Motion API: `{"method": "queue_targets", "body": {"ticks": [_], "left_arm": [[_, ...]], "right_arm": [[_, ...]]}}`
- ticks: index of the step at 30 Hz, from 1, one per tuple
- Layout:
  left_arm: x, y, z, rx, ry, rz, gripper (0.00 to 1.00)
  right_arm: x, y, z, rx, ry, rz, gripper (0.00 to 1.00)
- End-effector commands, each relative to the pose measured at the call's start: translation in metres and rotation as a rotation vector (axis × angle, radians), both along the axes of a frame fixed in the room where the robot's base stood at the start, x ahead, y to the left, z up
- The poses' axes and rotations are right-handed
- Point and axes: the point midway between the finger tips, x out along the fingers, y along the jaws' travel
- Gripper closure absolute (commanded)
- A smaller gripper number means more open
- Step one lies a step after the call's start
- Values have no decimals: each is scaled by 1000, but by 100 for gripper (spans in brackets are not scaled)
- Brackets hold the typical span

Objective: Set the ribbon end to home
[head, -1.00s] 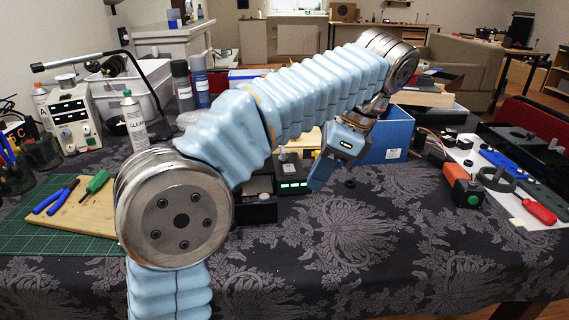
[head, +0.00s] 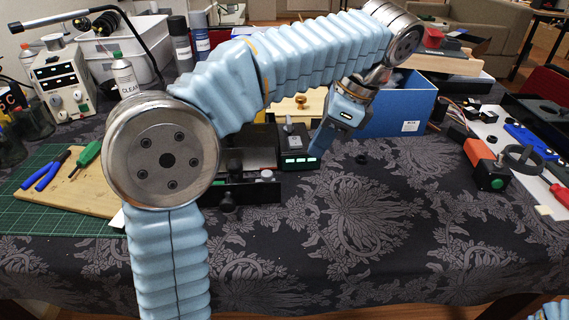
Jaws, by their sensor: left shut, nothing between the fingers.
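A small black unit (head: 300,163) with a row of green-lit windows and a small grey lever-like part (head: 291,128) on top stands on the table near the middle. Left of it is a dark open box or panel (head: 262,190) with small knobs, partly hidden behind my left arm. I cannot pick out a ribbon end for certain. My left gripper (head: 322,150) points down at the right side of the lit unit. It is shut and empty; I cannot tell whether it touches the unit. My right gripper is not in view; only a bit of blue arm sleeve shows at the bottom right.
A blue box (head: 405,108) stands behind my left gripper. An orange and black box with a green button (head: 487,168) is at the right. A wooden board with pliers (head: 45,172) and a screwdriver (head: 86,158) is at the left. The front middle cloth (head: 350,235) is clear.

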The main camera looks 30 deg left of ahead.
Motion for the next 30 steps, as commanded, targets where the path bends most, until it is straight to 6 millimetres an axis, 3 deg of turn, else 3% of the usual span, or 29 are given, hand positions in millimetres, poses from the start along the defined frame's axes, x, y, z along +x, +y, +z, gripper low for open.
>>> {"method": "queue_targets", "body": {"ticks": [9,18,30], "left_arm": [[-10,24,-65,0,2,1,100],[-22,57,-62,0,-2,1,100],[-23,61,-62,0,-1,0,100]], "right_arm": [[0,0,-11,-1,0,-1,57],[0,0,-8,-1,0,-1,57],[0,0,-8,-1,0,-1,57]]}}
